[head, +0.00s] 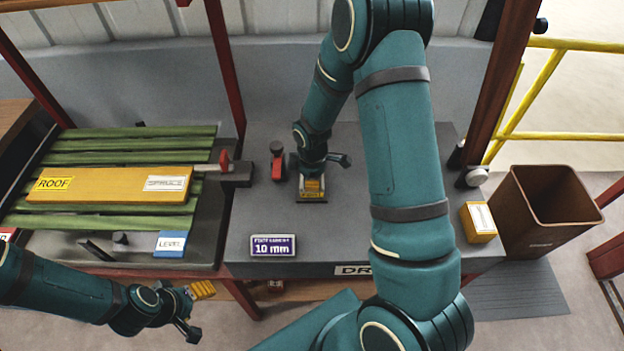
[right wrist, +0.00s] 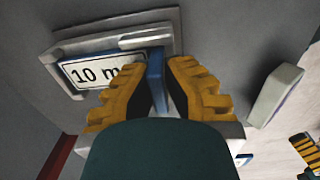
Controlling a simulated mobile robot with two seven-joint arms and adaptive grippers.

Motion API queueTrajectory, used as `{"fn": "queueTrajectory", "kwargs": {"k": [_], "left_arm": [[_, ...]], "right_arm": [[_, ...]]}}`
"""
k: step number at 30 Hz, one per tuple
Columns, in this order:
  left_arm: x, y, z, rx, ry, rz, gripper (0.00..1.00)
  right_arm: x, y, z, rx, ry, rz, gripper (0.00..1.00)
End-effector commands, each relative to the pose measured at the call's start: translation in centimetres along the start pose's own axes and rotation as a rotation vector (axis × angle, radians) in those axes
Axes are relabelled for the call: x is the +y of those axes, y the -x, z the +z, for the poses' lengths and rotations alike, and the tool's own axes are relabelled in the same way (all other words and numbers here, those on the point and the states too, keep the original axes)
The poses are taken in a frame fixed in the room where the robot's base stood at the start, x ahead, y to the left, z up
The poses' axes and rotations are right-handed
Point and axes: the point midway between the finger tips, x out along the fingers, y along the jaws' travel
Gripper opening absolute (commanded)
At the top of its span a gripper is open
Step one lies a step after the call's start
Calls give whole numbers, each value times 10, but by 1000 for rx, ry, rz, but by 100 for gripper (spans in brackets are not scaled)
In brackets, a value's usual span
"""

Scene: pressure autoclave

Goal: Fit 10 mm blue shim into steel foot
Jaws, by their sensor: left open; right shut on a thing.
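In the right wrist view, my right gripper (right wrist: 158,82) is shut on the upright blue tab of the shim (right wrist: 156,66). The shim's white face reads "10 m", with the rest hidden behind a finger. It lies at the grey steel foot (right wrist: 165,20), whose raised rim shows around its far side. I cannot tell whether the shim is fully seated. In the head view, my right gripper (head: 313,186) points down at the foot on the grey bench, and the shim is mostly hidden. My left gripper (head: 187,312) is open and empty at the lower left, below the bench edge.
A "10 mm" sign (head: 272,246) stands near the bench front. A red-and-black tool (head: 278,163) stands just left of the right gripper. A yellow block (head: 480,223) and brown bin (head: 545,212) are at right. Green slats (head: 120,145) carry a "ROOF" beam (head: 110,186) at left.

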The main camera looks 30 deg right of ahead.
Motion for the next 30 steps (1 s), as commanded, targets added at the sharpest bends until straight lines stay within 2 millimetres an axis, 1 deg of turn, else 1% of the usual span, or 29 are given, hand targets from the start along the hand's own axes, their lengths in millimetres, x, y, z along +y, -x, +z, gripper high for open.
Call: {"fn": "queueTrajectory", "kwargs": {"k": [1,2,3,4,13,17,20,27,30], "left_arm": [[-1,-2,1,-2,0,0,63],[-1,-2,1,-2,0,0,63],[-1,-2,1,-2,0,0,63],[-1,-1,1,-2,0,0,63],[0,-1,0,-1,0,0,63],[1,3,-1,2,1,0,63],[2,5,-2,4,1,0,63],[4,12,-5,11,3,-1,63],[5,14,-6,14,4,-1,63]], "right_arm": [[0,-3,0,0,0,0,0],[0,-3,0,0,0,-1,17],[0,-2,0,0,0,-1,31],[0,-2,0,0,0,-1,34],[0,-1,0,0,0,-1,34],[1,8,0,1,0,2,34],[1,24,0,2,0,3,34],[1,75,0,3,-1,3,34],[1,93,0,3,0,3,34]]}}
